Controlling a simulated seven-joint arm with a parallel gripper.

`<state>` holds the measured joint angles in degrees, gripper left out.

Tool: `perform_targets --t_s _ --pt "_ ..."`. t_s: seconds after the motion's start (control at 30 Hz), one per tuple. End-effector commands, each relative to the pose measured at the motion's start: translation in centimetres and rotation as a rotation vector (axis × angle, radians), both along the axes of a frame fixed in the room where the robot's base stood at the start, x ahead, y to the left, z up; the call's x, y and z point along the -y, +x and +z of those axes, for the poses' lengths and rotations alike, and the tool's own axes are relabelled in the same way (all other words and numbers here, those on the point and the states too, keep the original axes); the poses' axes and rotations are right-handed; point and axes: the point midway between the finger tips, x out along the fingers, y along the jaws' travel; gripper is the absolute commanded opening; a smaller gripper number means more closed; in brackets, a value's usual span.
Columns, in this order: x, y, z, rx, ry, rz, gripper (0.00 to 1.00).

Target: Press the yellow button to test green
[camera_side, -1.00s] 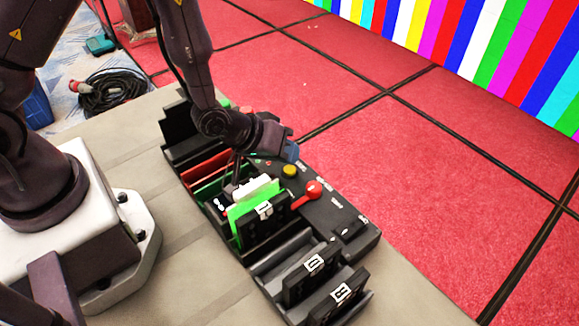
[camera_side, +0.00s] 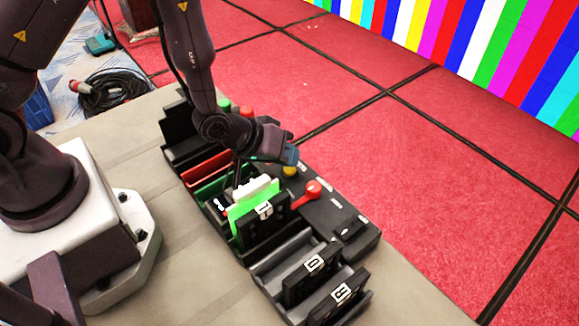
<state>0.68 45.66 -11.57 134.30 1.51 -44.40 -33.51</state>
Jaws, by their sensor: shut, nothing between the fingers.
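The yellow button (camera_side: 289,172) sits on the dark control panel (camera_side: 325,212), near its upper edge. My gripper (camera_side: 290,156) is shut and empty, with its blue-tipped end just above the button and covering its upper part. I cannot tell whether it touches the button. A bright green card (camera_side: 240,212) stands upright in a slot of the black rack beside the panel, with a white piece at its top and a black plate marked with a letter in front.
A red lever (camera_side: 307,192) is on the panel close to the yellow button. Black lettered plates (camera_side: 312,268) stand in the rack at the front. Dark red and green cards (camera_side: 205,168) stand behind. A striped video wall (camera_side: 490,50) is at the back right.

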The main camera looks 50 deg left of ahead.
Motion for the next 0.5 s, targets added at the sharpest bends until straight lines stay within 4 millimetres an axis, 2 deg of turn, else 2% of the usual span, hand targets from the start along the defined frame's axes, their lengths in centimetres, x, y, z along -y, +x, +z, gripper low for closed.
perform_targets --t_s 0.5 --pt "0.0 0.02 -0.5 0.0 0.0 0.0 0.0"
